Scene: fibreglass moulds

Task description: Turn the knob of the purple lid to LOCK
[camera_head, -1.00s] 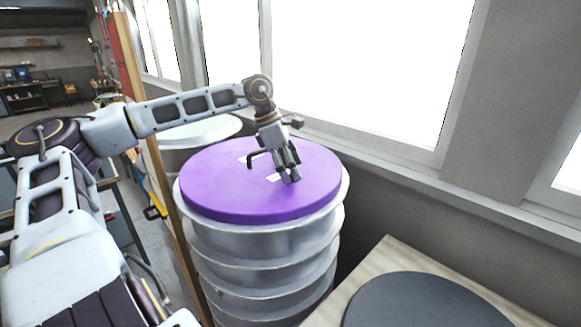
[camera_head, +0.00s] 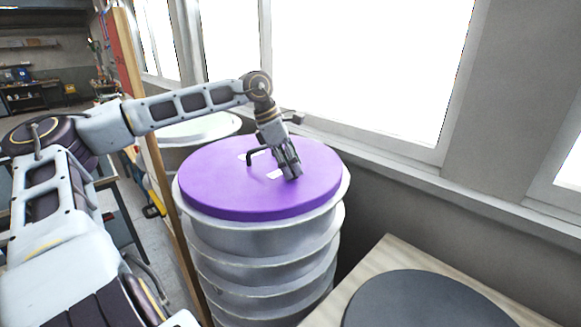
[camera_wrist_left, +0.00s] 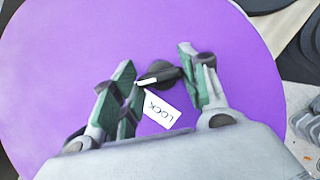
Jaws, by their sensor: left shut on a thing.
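The purple lid (camera_head: 225,190) lies flat on top of a ribbed silvery drum mould. Its dark knob (camera_wrist_left: 170,72) has a white pointer mark (camera_wrist_left: 147,82) and shows in the left wrist view. A white label reading LOCK (camera_wrist_left: 161,110) lies beside the knob, close to the pointer mark. My left gripper (camera_head: 291,172) reaches down onto the lid. It is shut on the knob, with the fingers (camera_wrist_left: 164,78) on either side of it. In the head view the gripper hides the knob. My right gripper is out of view.
The ribbed drum (camera_head: 262,240) stands by the window wall. A second drum with a pale top (camera_head: 200,128) is behind it. A wooden surface (camera_head: 350,297) with a dark disc (camera_head: 425,300) is at the lower right. A wooden post (camera_head: 158,175) rises at the left.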

